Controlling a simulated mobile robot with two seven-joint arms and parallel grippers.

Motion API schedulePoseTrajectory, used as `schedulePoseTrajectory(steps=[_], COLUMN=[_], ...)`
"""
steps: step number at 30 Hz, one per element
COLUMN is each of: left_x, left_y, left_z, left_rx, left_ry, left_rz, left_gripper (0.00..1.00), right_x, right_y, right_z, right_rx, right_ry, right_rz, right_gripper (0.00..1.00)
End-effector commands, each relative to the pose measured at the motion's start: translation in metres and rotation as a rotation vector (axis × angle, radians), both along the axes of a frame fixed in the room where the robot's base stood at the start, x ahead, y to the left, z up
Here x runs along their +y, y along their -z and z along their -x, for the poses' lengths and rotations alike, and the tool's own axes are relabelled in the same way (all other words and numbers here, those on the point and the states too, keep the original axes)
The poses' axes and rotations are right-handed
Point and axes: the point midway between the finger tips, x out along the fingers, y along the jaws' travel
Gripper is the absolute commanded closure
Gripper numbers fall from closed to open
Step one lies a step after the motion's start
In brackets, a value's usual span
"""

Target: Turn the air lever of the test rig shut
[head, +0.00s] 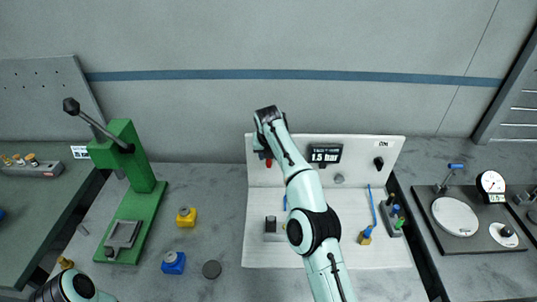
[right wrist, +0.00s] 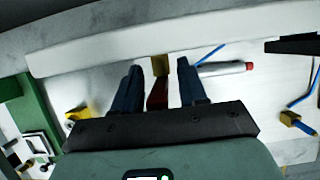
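The test rig is a white panel with a base plate (head: 338,258). Its red air lever (head: 268,163) shows at the panel's upper left, mostly hidden by my right arm. In the right wrist view the red lever (right wrist: 157,96) hangs below a brass valve body (right wrist: 160,65). My right gripper (right wrist: 160,84) is open, with one dark finger on each side of the lever and a visible gap on both sides. In the head view the right gripper (head: 262,154) is at the panel and partly hidden. My left gripper is out of view; only part of that arm shows at the bottom left.
The panel carries a display (head: 326,153) reading about 1.5 and a black switch (head: 379,162). A silver cylinder with a red end (right wrist: 224,68) lies right of the fingers. A green press (head: 140,195), yellow block (head: 186,217) and blue block (head: 173,263) stand left.

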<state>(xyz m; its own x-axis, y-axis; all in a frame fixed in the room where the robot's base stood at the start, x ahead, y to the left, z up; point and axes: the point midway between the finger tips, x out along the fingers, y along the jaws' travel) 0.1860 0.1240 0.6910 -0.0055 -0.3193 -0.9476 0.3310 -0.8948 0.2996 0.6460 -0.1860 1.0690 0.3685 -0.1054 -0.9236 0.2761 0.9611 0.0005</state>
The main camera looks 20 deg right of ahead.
Motion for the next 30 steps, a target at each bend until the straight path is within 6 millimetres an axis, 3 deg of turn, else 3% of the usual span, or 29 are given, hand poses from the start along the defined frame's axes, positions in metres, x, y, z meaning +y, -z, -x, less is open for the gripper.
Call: schedulePoseTrajectory(steps=[1,3,4,17,30], left_x=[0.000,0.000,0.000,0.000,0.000], left_y=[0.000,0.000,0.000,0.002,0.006], left_z=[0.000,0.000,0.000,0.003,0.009], left_rx=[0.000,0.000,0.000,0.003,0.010], left_ry=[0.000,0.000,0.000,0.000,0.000], left_rz=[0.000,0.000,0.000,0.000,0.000], left_gripper=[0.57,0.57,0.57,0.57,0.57], right_x=[0.000,0.000,0.000,-0.004,-0.019], right_y=[0.000,0.000,0.000,0.000,0.004], right_z=[0.000,0.000,0.000,0.002,0.006], right_rx=[0.000,0.000,0.000,-0.016,-0.100], right_ry=[0.000,0.000,0.000,0.001,0.004], right_rz=[0.000,0.000,0.000,-0.063,-0.360], right_gripper=[0.74,0.96,1.00,1.00,1.00])
